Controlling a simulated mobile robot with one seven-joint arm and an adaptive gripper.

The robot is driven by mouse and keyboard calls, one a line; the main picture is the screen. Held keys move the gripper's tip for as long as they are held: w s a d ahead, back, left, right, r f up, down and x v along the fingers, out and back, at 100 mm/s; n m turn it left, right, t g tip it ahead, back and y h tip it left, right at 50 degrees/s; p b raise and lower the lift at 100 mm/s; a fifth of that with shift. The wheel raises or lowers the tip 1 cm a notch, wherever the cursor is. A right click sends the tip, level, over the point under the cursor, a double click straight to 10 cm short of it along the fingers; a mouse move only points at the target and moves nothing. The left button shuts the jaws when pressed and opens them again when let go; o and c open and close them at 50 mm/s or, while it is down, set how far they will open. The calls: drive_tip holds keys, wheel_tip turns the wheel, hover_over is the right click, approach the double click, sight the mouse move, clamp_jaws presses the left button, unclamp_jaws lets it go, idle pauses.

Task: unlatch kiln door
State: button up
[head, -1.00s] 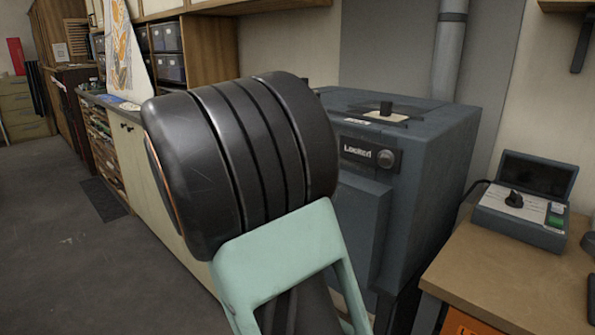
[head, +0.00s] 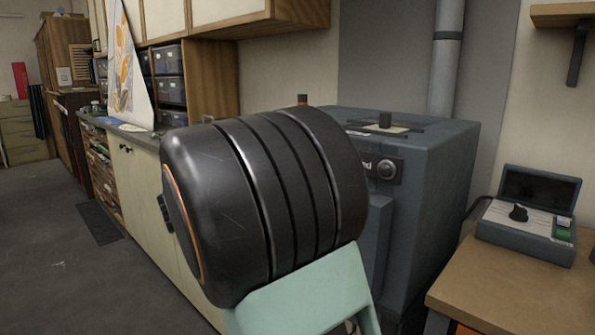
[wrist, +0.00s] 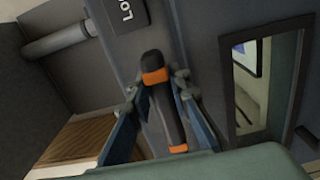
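The kiln (head: 430,170) is a dark blue-grey box at right of centre in the head view, its front partly hidden behind my arm. A dark label plate (head: 378,165) with a round knob shows on it. My gripper (wrist: 160,84) is open, with one finger on each side of the handle and narrow gaps visible. The head view hides my gripper behind my arm.
A framed window or opening (wrist: 267,85) is right of the handle. A wooden table (head: 500,280) with a control box (head: 527,225) stands right of the kiln. Cream cabinets (head: 145,190) run along the left. The floor (head: 60,260) at left is clear.

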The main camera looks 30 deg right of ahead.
drive_tip(key=o, duration=0.4)
drive_tip(key=shift+r, duration=0.1)
